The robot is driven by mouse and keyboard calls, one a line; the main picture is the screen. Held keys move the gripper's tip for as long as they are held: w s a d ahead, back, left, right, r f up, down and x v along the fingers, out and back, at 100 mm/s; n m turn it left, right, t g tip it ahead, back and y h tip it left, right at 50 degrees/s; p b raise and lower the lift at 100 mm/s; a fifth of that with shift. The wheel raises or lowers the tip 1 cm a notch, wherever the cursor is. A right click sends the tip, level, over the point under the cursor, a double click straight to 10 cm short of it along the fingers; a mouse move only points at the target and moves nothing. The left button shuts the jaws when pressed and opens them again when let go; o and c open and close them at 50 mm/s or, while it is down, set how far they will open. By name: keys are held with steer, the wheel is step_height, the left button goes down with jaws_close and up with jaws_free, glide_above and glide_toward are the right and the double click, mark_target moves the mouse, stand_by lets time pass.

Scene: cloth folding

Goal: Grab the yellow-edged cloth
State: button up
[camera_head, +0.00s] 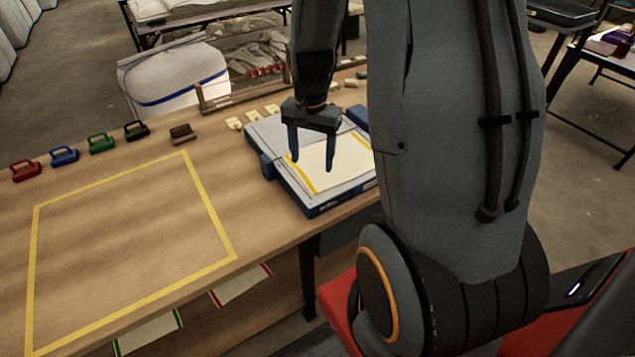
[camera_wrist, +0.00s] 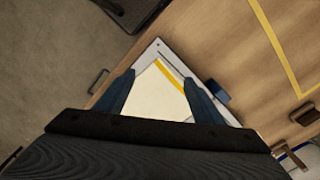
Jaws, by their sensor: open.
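The yellow-edged cloth (camera_head: 338,163) is cream with yellow strips along its edges. It lies flat on a grey and blue tray-like platform (camera_head: 322,208) on the wooden table. In the wrist view the cloth (camera_wrist: 158,97) shows between the fingers, with one yellow edge running diagonally. My gripper (camera_head: 312,162) is open, pointing down over the cloth, with its two blue fingers apart and nothing between them. It also shows in the wrist view (camera_wrist: 160,92). I cannot tell whether the fingertips touch the cloth. My arm hides the right part of the platform and cloth in the head view.
A yellow taped square (camera_head: 125,245) on the table to the left is empty. Red (camera_head: 25,170), blue (camera_head: 64,156), green (camera_head: 101,143) and black (camera_head: 136,130) handled blocks line the back edge, beside a brown one (camera_head: 182,134). A white basket (camera_head: 172,77) stands behind the table.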

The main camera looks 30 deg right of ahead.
mark_target(316, 191)
steer(key=shift+m, duration=0.5)
steer(key=f+b, duration=0.2)
steer(key=f, duration=0.1)
steer(key=f+b, duration=0.3)
steer(key=f, duration=0.1)
steer(key=d+f+b, duration=0.1)
steer(key=f+b, duration=0.1)
steer(key=f, duration=0.1)
steer(key=shift+w+d+f, duration=0.1)
steer(key=shift+w+f, duration=0.05)
steer(key=shift+f, duration=0.05)
steer(key=shift+c, duration=0.3)
jaws_close()
step_height(316, 191, up, 12)
steer(key=p, duration=0.9)
